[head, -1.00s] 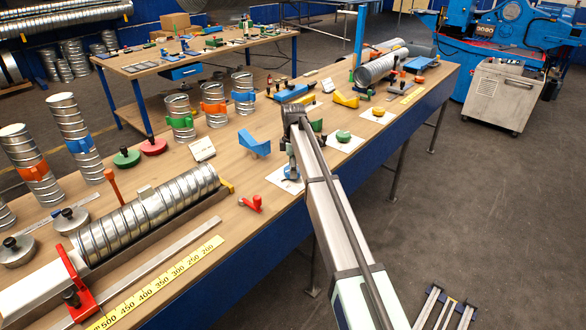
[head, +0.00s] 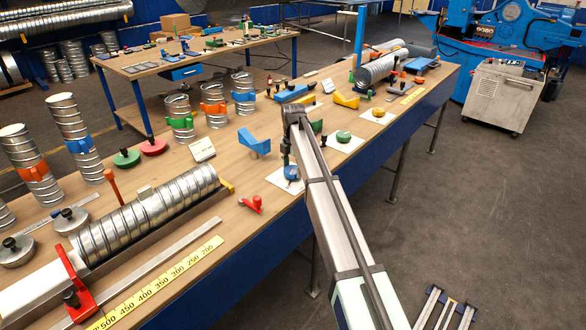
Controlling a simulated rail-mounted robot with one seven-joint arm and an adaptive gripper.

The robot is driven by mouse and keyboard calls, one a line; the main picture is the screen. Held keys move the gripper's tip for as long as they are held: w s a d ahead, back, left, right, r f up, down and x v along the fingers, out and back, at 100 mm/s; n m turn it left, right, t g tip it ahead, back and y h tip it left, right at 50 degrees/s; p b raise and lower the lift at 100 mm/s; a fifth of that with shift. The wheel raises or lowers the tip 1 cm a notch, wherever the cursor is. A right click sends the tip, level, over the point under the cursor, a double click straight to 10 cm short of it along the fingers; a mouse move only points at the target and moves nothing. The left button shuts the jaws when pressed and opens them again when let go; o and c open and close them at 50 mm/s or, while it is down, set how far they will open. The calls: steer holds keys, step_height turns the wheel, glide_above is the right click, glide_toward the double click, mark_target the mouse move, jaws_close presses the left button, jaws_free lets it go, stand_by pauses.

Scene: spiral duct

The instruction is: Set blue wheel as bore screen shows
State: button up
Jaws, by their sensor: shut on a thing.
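The blue wheel (head: 291,173) is a small blue piece over a white card (head: 280,182) near the bench's front edge, in the middle of the head view. My gripper (head: 290,164) is directly above it, pointing down, shut on the blue wheel at its top. My wrist and arm hide part of the grip, and I cannot tell whether the wheel touches the card. A small pale tilted panel (head: 202,149) stands on the bench to the left; its marks are too small to read, and I cannot tell if it is the bore screen.
A green piece (head: 343,136) sits on a white card to the right. A blue cradle (head: 254,143) and a red clamp (head: 251,204) stand to the left. A ribbed metal duct (head: 150,212) lies in a trough at the front left. A yellow cradle (head: 346,100) stands behind.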

mark_target(293, 169)
steer(key=shift+s+f, duration=0.15)
steer(key=o, duration=1.1)
steer(key=shift+r, duration=0.45)
step_height(293, 169, up, 11)
steer(key=shift+r, duration=0.15)
